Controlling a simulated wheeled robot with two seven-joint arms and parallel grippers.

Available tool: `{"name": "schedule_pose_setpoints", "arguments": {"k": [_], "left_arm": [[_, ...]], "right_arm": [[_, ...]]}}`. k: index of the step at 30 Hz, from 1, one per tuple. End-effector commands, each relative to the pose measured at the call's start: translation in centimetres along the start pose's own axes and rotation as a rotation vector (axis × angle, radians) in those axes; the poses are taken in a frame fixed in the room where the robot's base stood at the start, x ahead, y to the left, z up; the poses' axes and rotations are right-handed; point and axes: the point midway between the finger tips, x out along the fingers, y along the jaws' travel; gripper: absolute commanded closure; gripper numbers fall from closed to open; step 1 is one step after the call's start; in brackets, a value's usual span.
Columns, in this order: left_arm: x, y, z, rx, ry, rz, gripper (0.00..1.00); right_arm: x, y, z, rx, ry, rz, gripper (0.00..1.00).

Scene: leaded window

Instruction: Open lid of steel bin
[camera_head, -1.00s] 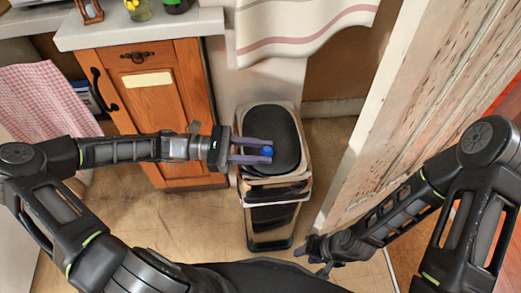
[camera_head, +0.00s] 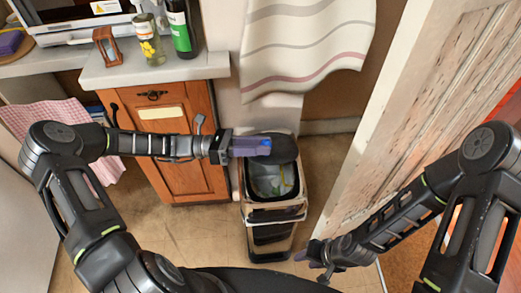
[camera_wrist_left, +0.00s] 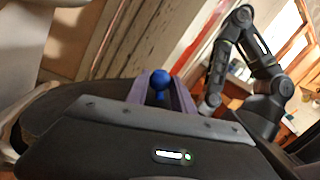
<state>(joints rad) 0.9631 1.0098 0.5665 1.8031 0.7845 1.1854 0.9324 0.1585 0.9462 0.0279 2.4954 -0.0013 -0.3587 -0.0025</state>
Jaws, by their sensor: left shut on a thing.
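The steel bin (camera_head: 272,232) stands on the floor between the cabinet and the door. Its dark lid (camera_head: 284,149) is raised at the back, and the open mouth shows a liner with some contents inside. A blue knob (camera_head: 265,143) sits on the lid; it also shows in the left wrist view (camera_wrist_left: 160,80). My left gripper (camera_head: 258,148) is at the raised lid, its purple fingers shut on the blue knob. My right gripper (camera_head: 314,254) is low, right of the bin and apart from it; its finger gap is unclear.
A wooden cabinet (camera_head: 180,170) with a counter (camera_head: 150,72) stands left of the bin. Bottles and an hourglass stand on the counter. A striped curtain (camera_head: 300,45) hangs behind the bin. A worn white door (camera_head: 385,120) is on the right. Bare floor lies in front.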

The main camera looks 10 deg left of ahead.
Motion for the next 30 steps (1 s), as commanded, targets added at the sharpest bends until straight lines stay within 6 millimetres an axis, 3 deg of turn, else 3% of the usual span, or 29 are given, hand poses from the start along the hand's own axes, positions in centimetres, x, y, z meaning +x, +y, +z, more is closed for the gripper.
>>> {"name": "schedule_pose_setpoints", "arguments": {"k": [6, 17, 18, 26, 30], "left_arm": [[0.02, 0.37, 1.14, -0.055, -0.013, 0.000, 1.00], [-0.01, 0.46, 1.15, -0.062, -0.014, 0.000, 1.00], [-0.01, 0.46, 1.15, -0.063, -0.014, 0.000, 0.70], [-0.02, 0.47, 1.12, -0.062, -0.013, 0.001, 0.49], [-0.03, 0.48, 1.11, -0.062, -0.013, 0.001, 0.49]], "right_arm": [[-0.77, -0.31, 0.00, 0.001, 0.000, 0.000, 0.64], [-0.75, -0.30, 0.00, 0.001, 0.000, 0.000, 0.64], [-0.75, -0.30, 0.00, 0.001, 0.000, 0.000, 0.64], [-0.75, -0.30, 0.00, 0.001, 0.000, 0.000, 0.64], [-0.75, -0.31, -0.01, 0.000, 0.000, 0.000, 0.64]]}}
